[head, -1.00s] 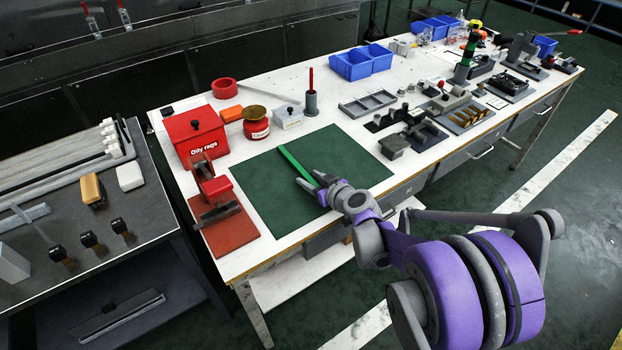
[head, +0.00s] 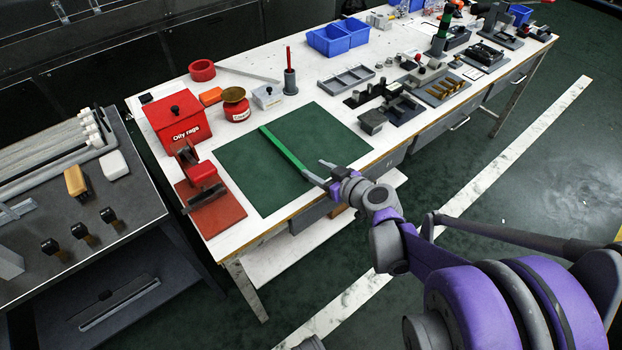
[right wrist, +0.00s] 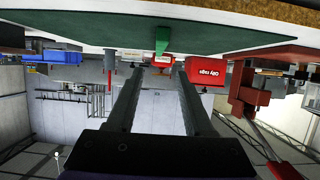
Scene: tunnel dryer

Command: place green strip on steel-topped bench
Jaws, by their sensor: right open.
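The long, thin green strip (head: 282,147) lies over the dark green mat (head: 250,180) on the white-topped bench, slanting toward the front edge. My right gripper (head: 315,170) is open by the strip's near end, at the mat's front right. In the right wrist view, the strip's end (right wrist: 162,40) shows beyond and between the spread fingers (right wrist: 159,70), with nothing held. Contact between finger and strip is unclear in the head view. The grey steel-topped bench (head: 130,195) stands at the left. My left gripper is not in view.
The steel top holds rods (head: 45,160), a yellow-brown block (head: 76,181), a white block (head: 114,165) and black-topped pieces (head: 80,231). A red vise (head: 200,180) and oily rags bin (head: 178,125) stand left of the mat. Fixtures (head: 385,108) stand right of it.

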